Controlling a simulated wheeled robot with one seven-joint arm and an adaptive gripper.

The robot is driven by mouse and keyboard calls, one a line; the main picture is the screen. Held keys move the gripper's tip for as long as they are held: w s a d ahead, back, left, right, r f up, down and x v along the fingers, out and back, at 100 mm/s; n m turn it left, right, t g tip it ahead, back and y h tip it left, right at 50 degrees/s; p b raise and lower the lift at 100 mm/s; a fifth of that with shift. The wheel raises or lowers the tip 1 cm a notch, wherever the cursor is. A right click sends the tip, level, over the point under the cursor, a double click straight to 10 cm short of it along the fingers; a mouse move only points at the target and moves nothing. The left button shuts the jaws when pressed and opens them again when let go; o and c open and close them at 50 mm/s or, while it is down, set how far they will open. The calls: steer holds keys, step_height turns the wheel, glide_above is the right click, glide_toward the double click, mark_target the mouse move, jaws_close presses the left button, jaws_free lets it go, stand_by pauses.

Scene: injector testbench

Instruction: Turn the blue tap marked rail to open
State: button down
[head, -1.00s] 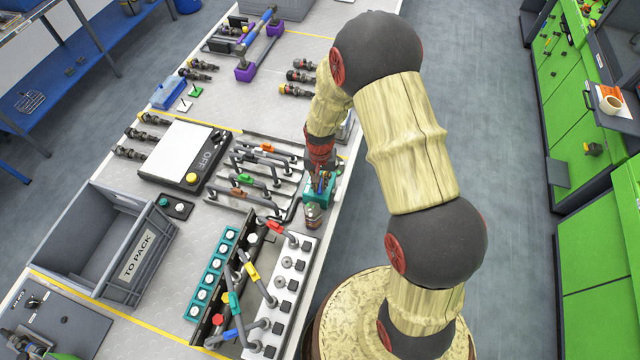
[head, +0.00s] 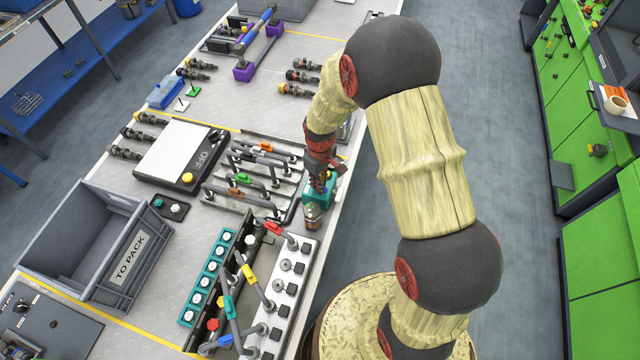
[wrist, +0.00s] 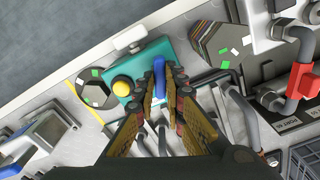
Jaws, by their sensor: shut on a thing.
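The blue tap (wrist: 159,72) is an upright blue lever on a teal block (wrist: 140,66), next to a yellow button (wrist: 121,89). My gripper (wrist: 159,92) has its fingers on either side of the lever and is shut on it. In the head view my gripper (head: 327,180) is at the teal block (head: 312,197) near the bench's right edge. There the fingers mostly cover the tap. I cannot read a rail label on it.
A manifold with a red lever (head: 273,229) is nearer.

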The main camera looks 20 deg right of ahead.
steer(key=shift+n+b, duration=0.5)
steer(key=shift+n, duration=1.8)
steer(key=c, duration=1.8)
jaws_free()
steer(key=shift+c, duration=0.2)
step_height(320, 180, up, 12)
